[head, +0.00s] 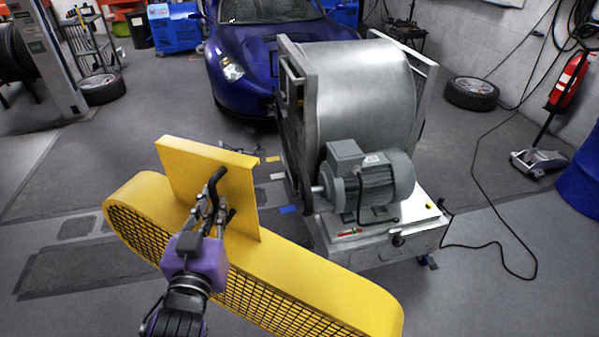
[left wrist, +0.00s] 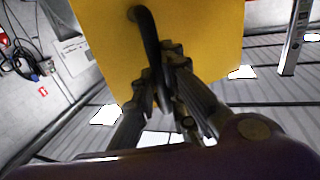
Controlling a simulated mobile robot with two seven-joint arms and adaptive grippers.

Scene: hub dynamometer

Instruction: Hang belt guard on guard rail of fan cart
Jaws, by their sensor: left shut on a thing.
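The yellow belt guard (head: 320,285) is a long rounded housing with black mesh on its side and a flat upright plate (head: 180,157). My left gripper (head: 212,200) is shut on the black handle on that plate. The handle also shows between the fingers of my left gripper (left wrist: 172,85) in the left wrist view, against the yellow plate (left wrist: 90,40). The guard is held up in front of the fan cart (head: 385,240), which carries a grey motor (head: 365,185) and a big metal drum housing (head: 365,85). The guard rail cannot be made out clearly. My right gripper is not in view.
A blue car (head: 235,65) stands behind the cart. A black cable (head: 500,220) runs over the floor right of the cart. A red fire extinguisher (head: 567,82), a floor jack (head: 538,162) and a blue drum (head: 582,180) stand at the right. The floor left of the guard is mostly clear.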

